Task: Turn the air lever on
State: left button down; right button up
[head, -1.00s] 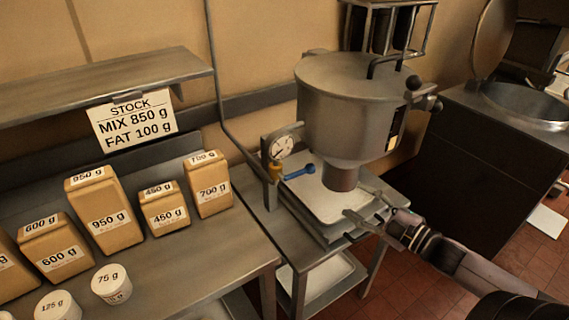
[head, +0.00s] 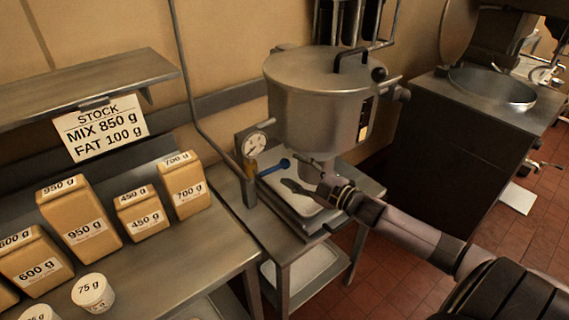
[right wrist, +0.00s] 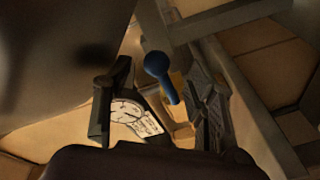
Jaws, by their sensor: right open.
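The blue air lever (head: 274,168) sticks out to the right from a yellow valve (head: 251,169) below a round pressure gauge (head: 255,144), beside the big lidded metal hopper (head: 315,110). My right gripper (head: 299,174) is open and empty, just right of the lever's rounded end, above the white tray (head: 310,206). In the right wrist view the blue lever (right wrist: 160,72) shows between the two spread fingers (right wrist: 156,88), with the gauge (right wrist: 128,111) behind the left finger. I cannot tell whether a finger touches the lever. My left gripper is out of view.
Labelled tan packs, such as the 700 g one (head: 184,184), and white tubs (head: 93,292) stand on the left counter. The hopper hangs close above my right gripper. A dark cabinet with a round basin (head: 492,90) stands at right.

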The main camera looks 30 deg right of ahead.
aim_at(284, 163)
jog(key=shift+p+x, duration=0.3)
jog(key=shift+x, duration=1.9)
jog(key=c, duration=1.1)
jog(key=shift+r, duration=0.1)
grip_shut()
